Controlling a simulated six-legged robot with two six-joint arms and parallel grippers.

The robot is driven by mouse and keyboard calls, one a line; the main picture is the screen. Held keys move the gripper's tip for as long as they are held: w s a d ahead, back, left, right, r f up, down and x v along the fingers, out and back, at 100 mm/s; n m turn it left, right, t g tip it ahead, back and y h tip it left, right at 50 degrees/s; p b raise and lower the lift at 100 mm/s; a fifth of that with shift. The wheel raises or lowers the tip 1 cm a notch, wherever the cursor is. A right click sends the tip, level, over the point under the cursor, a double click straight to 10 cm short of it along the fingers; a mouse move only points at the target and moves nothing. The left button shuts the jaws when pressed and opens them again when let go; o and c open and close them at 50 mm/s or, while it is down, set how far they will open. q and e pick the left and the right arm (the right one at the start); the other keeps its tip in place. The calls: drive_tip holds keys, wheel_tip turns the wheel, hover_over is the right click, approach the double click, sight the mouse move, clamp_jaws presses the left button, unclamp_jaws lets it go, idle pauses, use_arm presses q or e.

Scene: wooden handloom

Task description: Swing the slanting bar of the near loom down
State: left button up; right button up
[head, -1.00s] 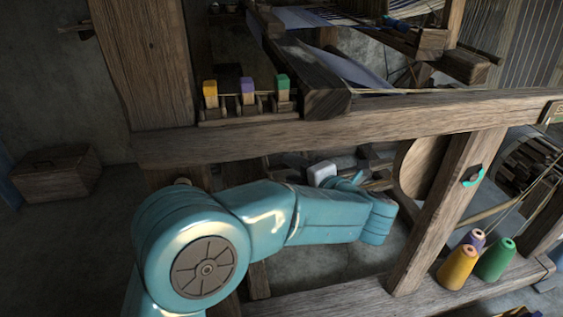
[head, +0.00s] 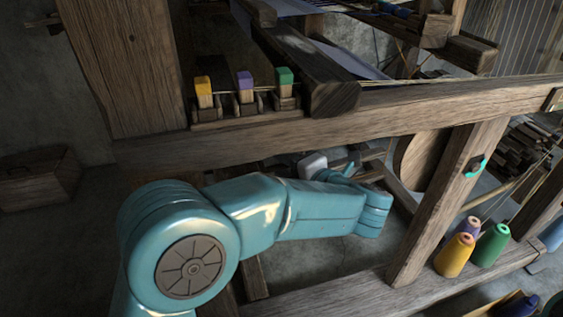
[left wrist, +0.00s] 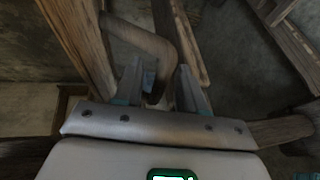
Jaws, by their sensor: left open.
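The near loom's heavy wooden frame (head: 330,125) crosses the head view. My left arm reaches to the right in front of it. Only the pale housing of my left gripper (head: 312,165) shows there, below the crossbeam; the fingertips are not clear. In the left wrist view my left gripper (left wrist: 158,82) is open, its two grey fingers apart. A bent wooden bar (left wrist: 150,42) curves down between the fingers, and no grip on it shows. I cannot tell for sure whether it is the slanting bar. My right gripper is not in view.
A slanted post (head: 450,205) with a green-ringed fitting stands right of my arm. Yellow (head: 455,256) and green (head: 492,246) thread cones stand on the lower beam. Blocks with coloured tops (head: 245,88) sit on the crossbeam. A wooden chest (head: 40,180) is at left.

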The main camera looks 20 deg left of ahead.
use_arm(q)
drive_tip(key=shift+d, duration=0.1)
clamp_jaws()
drive_tip(key=shift+s+a+f+m+y, duration=0.15)
drive_tip(key=shift+f+m, duration=0.1)
drive_tip(key=shift+f, duration=0.25)
drive_tip(key=shift+s+a+f+m+y, duration=0.1)
drive_tip(key=shift+f+m, duration=0.1)
drive_tip(key=shift+f, duration=0.35)
drive_tip(key=shift+s+a+f+m+y, duration=0.15)
drive_tip(key=shift+f+m, duration=0.1)
drive_tip(key=shift+f, duration=0.25)
unclamp_jaws()
drive_tip(key=shift+w, duration=0.1)
